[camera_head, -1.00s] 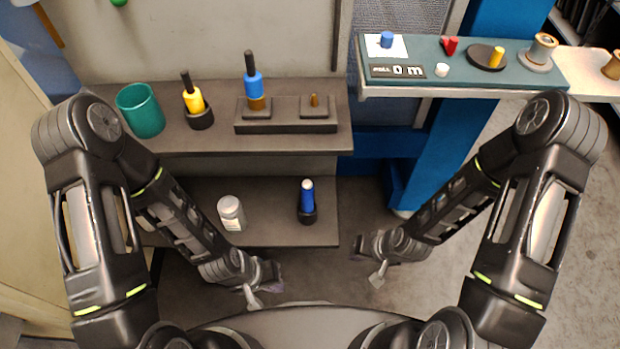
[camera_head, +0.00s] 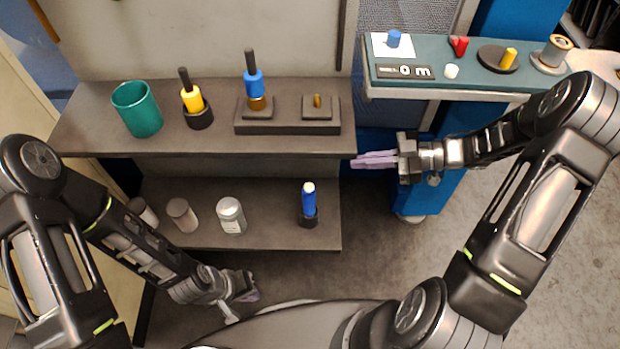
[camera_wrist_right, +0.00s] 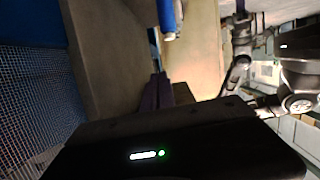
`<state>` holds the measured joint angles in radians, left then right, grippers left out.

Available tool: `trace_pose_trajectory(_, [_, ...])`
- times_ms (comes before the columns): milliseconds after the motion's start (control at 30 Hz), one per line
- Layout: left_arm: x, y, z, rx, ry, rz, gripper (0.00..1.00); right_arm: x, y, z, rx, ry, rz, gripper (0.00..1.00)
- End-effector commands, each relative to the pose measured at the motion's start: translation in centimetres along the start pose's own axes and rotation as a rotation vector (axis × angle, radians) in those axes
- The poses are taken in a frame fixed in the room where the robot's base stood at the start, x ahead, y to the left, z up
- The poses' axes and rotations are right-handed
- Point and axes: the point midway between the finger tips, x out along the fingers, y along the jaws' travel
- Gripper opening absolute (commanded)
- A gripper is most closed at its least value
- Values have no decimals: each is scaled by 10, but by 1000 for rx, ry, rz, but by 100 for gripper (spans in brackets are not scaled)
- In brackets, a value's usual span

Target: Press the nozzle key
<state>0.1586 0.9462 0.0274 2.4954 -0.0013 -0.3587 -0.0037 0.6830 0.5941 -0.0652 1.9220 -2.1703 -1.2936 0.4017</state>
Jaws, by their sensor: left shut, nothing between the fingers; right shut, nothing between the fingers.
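A green panel (camera_head: 437,91) at the upper right carries the controls. It holds a blue button (camera_head: 393,39) on a white plate, a red switch (camera_head: 459,46), a small white button (camera_head: 451,72) and a yellow knob (camera_head: 509,58) on a black disc. No readable label shows which one is the nozzle key. My right gripper (camera_head: 362,160) is shut and empty, left of and below the panel, by the upper shelf's right end. Its fingers also show in the right wrist view (camera_wrist_right: 157,92). My left gripper (camera_head: 250,296) is shut and low, in front of the lower shelf.
The lower shelf (camera_head: 270,236) holds a blue tube (camera_head: 309,200) and several small jars. A spool (camera_head: 551,54) stands on the panel's right end.

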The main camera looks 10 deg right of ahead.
Motion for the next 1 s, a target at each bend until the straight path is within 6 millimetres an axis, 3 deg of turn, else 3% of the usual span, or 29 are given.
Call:
trace_pose_trajectory(133, [0,0,0,0,0,0,0,-1,-19,-8,26,31,-82,0])
trace_pose_trajectory(633, [1,0,0,0,0,0,0,6,-19,-9,40,35,-79,0])
trace_pose_trajectory(833, [3,-1,0,0,0,0,0,28,-22,-9,40,36,-81,0])
trace_pose_trajectory(1000, [6,-2,0,0,0,0,0,61,-24,-10,39,37,-82,0])
